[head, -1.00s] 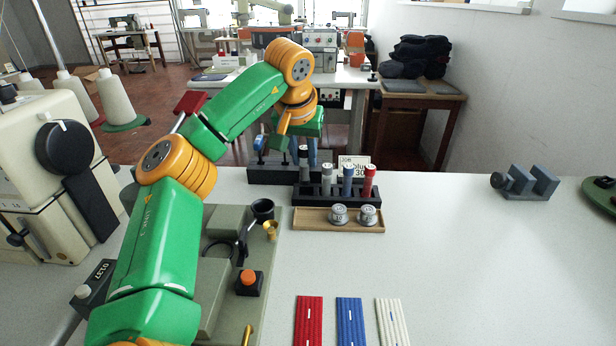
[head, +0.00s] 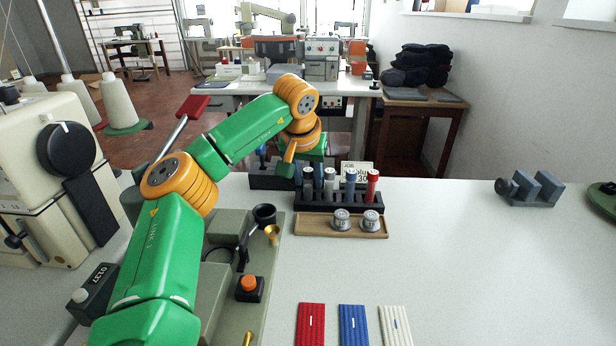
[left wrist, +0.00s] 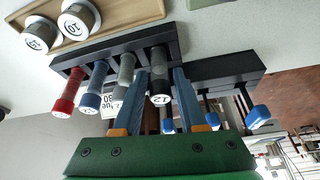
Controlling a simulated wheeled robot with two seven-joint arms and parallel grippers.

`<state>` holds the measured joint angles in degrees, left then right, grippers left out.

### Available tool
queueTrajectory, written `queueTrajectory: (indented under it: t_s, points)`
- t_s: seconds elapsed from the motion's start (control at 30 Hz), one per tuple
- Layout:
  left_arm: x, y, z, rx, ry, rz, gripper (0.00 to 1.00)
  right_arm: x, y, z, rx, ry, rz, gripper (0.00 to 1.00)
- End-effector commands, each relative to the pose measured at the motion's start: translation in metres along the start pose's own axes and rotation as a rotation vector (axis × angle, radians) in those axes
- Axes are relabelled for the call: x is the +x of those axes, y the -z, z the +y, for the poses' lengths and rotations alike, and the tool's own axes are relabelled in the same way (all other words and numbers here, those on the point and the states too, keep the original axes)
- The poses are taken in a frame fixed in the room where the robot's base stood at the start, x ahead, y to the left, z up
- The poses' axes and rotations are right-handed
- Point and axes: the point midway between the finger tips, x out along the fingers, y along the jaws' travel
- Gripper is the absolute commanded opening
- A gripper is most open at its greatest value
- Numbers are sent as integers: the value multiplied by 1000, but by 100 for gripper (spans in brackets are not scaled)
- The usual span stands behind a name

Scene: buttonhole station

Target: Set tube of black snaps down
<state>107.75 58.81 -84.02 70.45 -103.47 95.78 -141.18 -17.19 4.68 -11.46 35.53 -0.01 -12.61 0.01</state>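The tube of black snaps (left wrist: 159,80), a dark tube with a white end label reading 12, stands in the end slot of the black rack (left wrist: 72,60). In the head view the tube (head: 308,184) is at the left end of the rack (head: 340,203), partly hidden by my gripper. My left gripper (left wrist: 160,82) has its two blue-grey fingers on either side of the tube, with a narrow gap showing on each side, so it looks open around it. Grey, blue (head: 351,184) and red (head: 373,186) tubes stand beside it. My right gripper is out of view.
A wooden tray (head: 312,226) with two round tins sits in front of the rack. A dark block with blue-topped tools (head: 262,178) stands just left of it. Red, blue and white strips lie nearer. The table to the right is mostly clear.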

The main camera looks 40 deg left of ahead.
Motion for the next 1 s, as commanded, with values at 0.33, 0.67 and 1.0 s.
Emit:
queueTrajectory:
  t_s: [0.33, 0.67, 1.0]
  points:
    - [-81, 4, 1, 1, -3, 4, 41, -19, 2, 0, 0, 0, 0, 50]
    - [-124, 2, 0, 0, -1, 1, 41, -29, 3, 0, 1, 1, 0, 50]
    - [-124, 1, 0, 0, 0, 0, 41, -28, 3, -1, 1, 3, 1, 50]
